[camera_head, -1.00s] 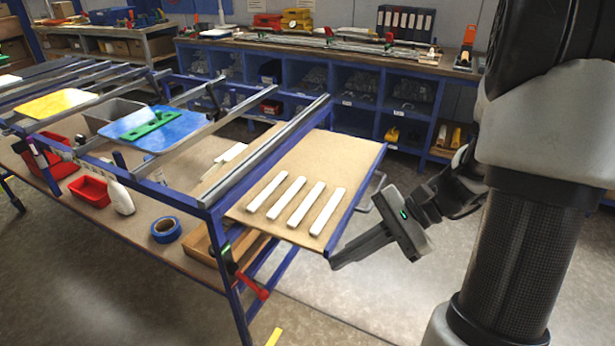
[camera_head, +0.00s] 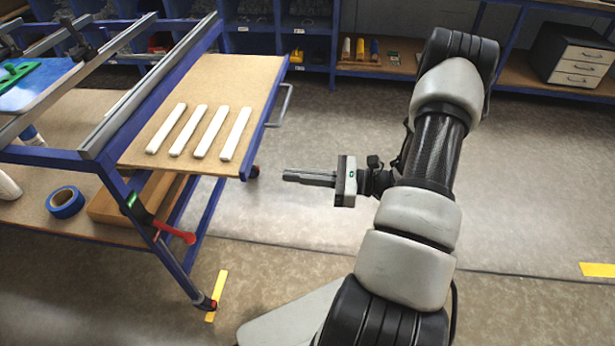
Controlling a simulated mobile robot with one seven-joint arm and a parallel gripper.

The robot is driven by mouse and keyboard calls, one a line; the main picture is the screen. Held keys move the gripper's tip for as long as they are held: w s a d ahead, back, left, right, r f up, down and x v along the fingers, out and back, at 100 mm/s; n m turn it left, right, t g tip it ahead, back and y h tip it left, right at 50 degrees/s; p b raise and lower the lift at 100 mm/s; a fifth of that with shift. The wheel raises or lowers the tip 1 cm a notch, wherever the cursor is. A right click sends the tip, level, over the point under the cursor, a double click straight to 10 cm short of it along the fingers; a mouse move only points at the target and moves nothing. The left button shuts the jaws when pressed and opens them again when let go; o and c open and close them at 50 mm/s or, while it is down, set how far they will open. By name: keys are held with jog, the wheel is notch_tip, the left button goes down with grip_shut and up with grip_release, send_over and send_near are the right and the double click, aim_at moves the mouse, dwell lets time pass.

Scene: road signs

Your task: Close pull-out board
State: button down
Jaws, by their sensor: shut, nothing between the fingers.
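The pull-out board (camera_head: 205,90) is a tan panel with a blue front edge, sticking out from the right end of the blue workbench frame. Several white strips (camera_head: 201,132) lie side by side on it. A grey bar handle (camera_head: 284,105) is on its right edge. My gripper (camera_head: 286,175) is shut and empty, pointing left. In the picture it is to the right of the board's near corner and below the handle, with floor visible around it. It does not appear to touch the board; its exact height against the board is hard to tell.
A red clamp lever (camera_head: 176,232) hangs at the bench's near leg. Blue tape (camera_head: 65,202) and a wooden box (camera_head: 135,200) are on the lower shelf. A drawer cabinet (camera_head: 575,60) stands at the back right. The floor right of the board is clear.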

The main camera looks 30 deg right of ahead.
aim_at(157, 161)
jog(key=b+x, duration=0.1)
jog(key=x, duration=0.7)
jog(key=shift+w+a, duration=0.2)
jog(key=b+x, duration=0.1)
jog(key=x, duration=2.6)
jog(key=shift+w+a, duration=0.15)
jog(key=shift+a, duration=0.05)
jog(key=shift+w+a+r, duration=0.1)
jog(key=shift+a+r, duration=0.05)
jog(key=shift+a, duration=0.05)
jog(key=shift+r, duration=0.1)
